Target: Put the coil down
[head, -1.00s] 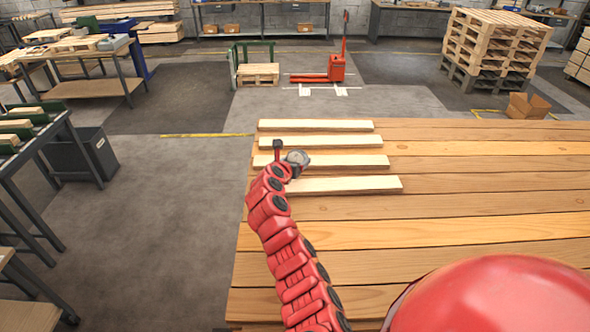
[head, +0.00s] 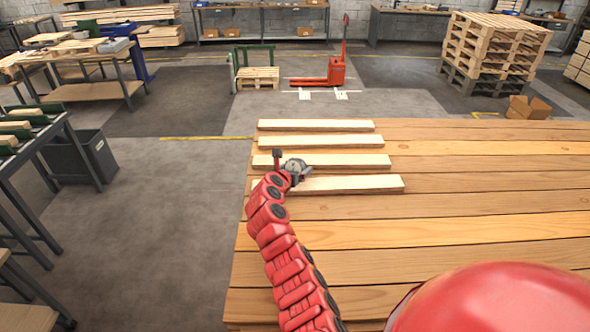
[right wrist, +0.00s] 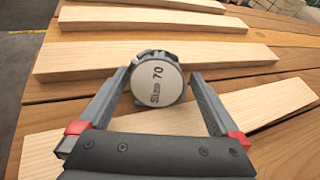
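My left gripper is not in view.
Several pale boards, such as the back one (head: 316,125), lie in parallel on the wooden deck (head: 480,200). The deck's right side is clear. Beyond it are a red pallet jack (head: 334,70), a pallet stack (head: 490,50) and a cardboard box (head: 528,107).

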